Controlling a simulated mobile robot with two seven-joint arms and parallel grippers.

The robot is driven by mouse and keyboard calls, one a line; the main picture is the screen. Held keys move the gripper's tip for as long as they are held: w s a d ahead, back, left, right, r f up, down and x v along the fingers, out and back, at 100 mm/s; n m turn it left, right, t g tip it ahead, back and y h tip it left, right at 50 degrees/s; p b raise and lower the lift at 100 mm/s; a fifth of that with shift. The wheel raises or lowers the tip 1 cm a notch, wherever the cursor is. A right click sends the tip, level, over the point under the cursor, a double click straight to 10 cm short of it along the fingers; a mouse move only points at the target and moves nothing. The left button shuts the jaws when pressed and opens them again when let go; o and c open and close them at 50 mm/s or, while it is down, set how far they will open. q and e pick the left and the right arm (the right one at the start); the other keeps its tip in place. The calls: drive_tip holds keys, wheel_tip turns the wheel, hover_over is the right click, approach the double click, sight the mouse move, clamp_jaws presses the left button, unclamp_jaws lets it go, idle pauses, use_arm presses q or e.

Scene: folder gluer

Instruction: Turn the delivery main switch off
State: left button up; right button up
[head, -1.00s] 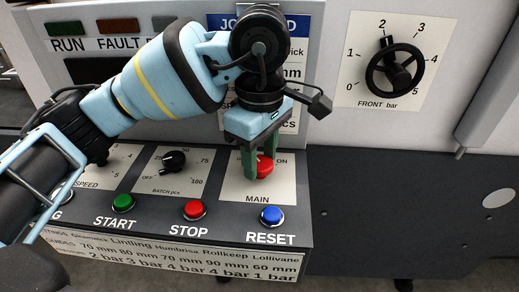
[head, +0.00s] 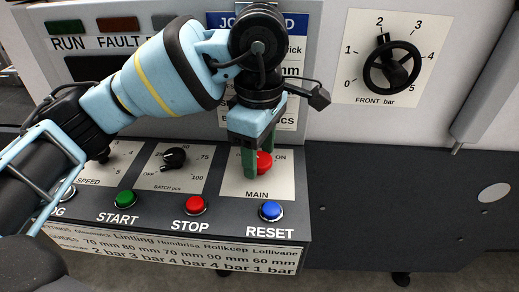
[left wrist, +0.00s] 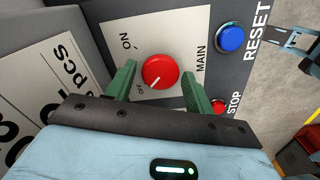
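The main switch is a red round knob (left wrist: 160,72) on a pale plate (left wrist: 180,25) marked ON, OFF and MAIN. In the left wrist view its white mark points toward OFF. In the head view the knob (head: 265,161) shows partly behind the green fingers. My left gripper (head: 257,172) points down at the switch. In the left wrist view its two green fingers (left wrist: 159,85) stand on either side of the knob. Gaps show between the fingers and the knob, so the gripper is open. My right gripper is not seen in the head view.
A blue RESET button (head: 270,211), a red STOP button (head: 194,205) and a green START button (head: 125,200) line the panel's front. A black batch knob (head: 174,158) is left of the switch. A black handwheel (head: 392,66) is on the upper right wall.

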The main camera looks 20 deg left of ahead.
sight(259, 158)
use_arm(q)
drive_tip(key=shift+o, duration=0.7)
drive_tip(key=shift+r+p, duration=0.35)
drive_tip(key=shift+r, duration=3.55)
drive_tip(key=shift+r, duration=0.1)
